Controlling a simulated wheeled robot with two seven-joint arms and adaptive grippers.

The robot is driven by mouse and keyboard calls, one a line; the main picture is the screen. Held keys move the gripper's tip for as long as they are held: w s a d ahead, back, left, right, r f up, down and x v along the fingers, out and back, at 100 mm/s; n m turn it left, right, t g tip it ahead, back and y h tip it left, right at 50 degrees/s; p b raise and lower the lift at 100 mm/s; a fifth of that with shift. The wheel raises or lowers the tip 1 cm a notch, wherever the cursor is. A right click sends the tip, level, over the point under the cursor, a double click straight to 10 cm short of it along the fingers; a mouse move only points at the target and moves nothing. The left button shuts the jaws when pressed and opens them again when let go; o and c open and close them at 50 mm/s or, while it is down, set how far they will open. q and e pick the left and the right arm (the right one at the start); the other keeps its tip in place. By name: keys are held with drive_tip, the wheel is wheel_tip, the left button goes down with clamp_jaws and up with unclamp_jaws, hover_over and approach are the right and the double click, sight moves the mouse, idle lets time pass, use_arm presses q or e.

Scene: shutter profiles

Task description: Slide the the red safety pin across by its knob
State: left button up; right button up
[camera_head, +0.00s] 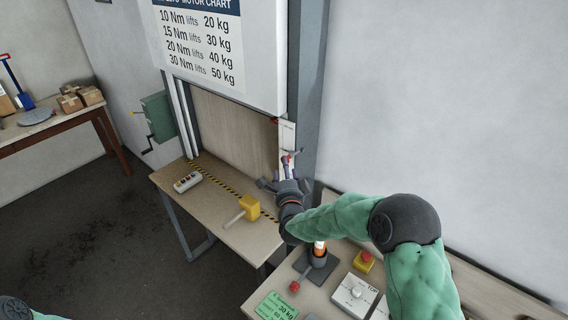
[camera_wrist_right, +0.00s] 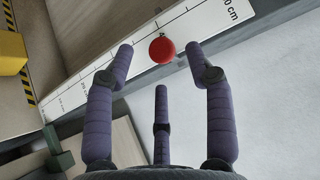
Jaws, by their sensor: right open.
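The safety pin's round red knob (camera_wrist_right: 162,50) shows in the right wrist view, against the white scale strip (camera_wrist_right: 100,75) with centimetre marks. The rest of the pin is hidden behind the knob. My right gripper (camera_wrist_right: 159,60) is open, with its purple fingers spread to the left, right and below the knob; I see no finger closed on it. In the head view my right gripper (camera_head: 286,170) is at the shutter's right-hand post, in front of the white strip (camera_head: 286,138). My left gripper is out of view.
A yellow mallet (camera_head: 248,208) and a grey control box (camera_head: 187,182) lie on the bench below the shutter. Nearer, a bench holds a red-knobbed lever (camera_head: 295,286), a red-and-yellow button (camera_head: 364,260) and a white dial box (camera_head: 354,294). The grey post (camera_head: 310,80) stands beside the gripper.

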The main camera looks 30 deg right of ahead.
drive_tip(key=v, duration=0.5)
drive_tip(key=shift+s+a, duration=0.2)
drive_tip(key=shift+s, duration=0.15)
drive_tip(key=shift+f, duration=0.1)
